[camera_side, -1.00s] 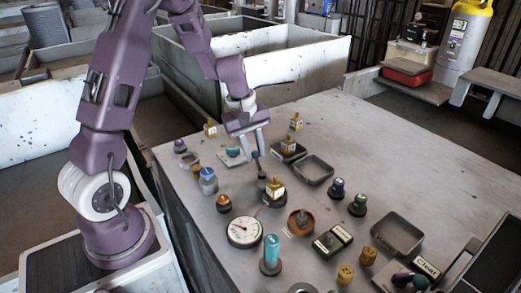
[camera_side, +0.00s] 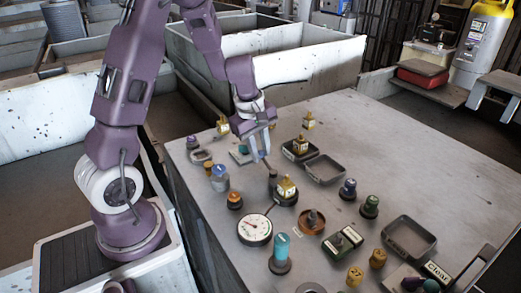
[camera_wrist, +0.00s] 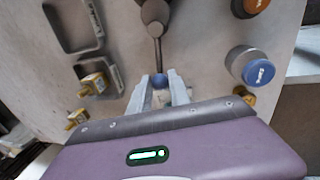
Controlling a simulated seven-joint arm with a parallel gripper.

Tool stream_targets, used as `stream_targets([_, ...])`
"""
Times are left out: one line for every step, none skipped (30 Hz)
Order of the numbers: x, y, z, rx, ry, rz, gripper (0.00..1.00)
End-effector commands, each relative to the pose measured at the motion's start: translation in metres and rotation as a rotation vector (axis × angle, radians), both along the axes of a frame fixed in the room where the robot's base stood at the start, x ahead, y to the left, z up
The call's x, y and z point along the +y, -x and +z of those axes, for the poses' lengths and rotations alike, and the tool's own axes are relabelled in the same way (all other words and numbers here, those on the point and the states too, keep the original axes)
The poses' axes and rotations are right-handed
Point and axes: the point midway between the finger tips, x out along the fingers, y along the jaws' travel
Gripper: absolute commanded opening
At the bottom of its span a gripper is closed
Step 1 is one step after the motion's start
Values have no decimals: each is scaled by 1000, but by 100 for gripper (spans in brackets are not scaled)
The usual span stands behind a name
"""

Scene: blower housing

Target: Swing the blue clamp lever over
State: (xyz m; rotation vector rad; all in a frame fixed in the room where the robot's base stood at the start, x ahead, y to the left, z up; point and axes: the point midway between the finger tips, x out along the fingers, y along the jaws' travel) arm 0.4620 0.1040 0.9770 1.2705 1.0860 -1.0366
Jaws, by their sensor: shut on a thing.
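The clamp lever shows in the wrist view as a thin grey rod (camera_wrist: 158,45) running from a dark pivot (camera_wrist: 154,11) at the top down to a blue knob (camera_wrist: 160,81). My gripper (camera_wrist: 160,90) has its two pale fingers on either side of the knob, shut on it. In the side view my gripper (camera_side: 261,158) reaches down to the lever near the left middle of the table. The lever's dark pivot (camera_side: 272,173) stands just right of the fingers there, and the knob is mostly hidden by them.
A blue-topped button (camera_side: 219,171), an orange-topped knob (camera_side: 234,200) and a pressure gauge (camera_side: 255,230) stand close by. An empty dark tray (camera_side: 325,169) lies behind right. The table's far right is clear.

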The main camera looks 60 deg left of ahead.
Motion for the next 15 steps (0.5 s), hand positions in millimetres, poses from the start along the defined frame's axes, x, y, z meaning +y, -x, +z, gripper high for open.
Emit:
stream_targets([0, 0, 0, 0, 1, 1, 0])
stream_targets([0, 0, 0, 0, 1, 1, 0])
stream_targets([0, 0, 0, 0, 1, 1, 27])
stream_targets([0, 0, 0, 1, 1, 1, 33])
stream_targets([0, 0, 0, 1, 1, 1, 39])
stream_targets([0, 0, 0, 1, 1, 1, 45])
stream_targets([0, 1, 0, 1, 1, 0, 45])
stream_targets([0, 0, 0, 1, 1, 0, 45])
stream_targets([0, 0, 0, 1, 1, 0, 45])
stream_targets([0, 1, 0, 1, 1, 0, 45])
stream_targets([0, 0, 0, 1, 1, 0, 45])
stream_targets([0, 1, 0, 1, 1, 0, 45])
stream_targets([0, 0, 0, 1, 1, 0, 45])
stream_targets([0, 0, 0, 1, 1, 0, 45])
stream_targets([0, 0, 2, 0, 0, -1, 45])
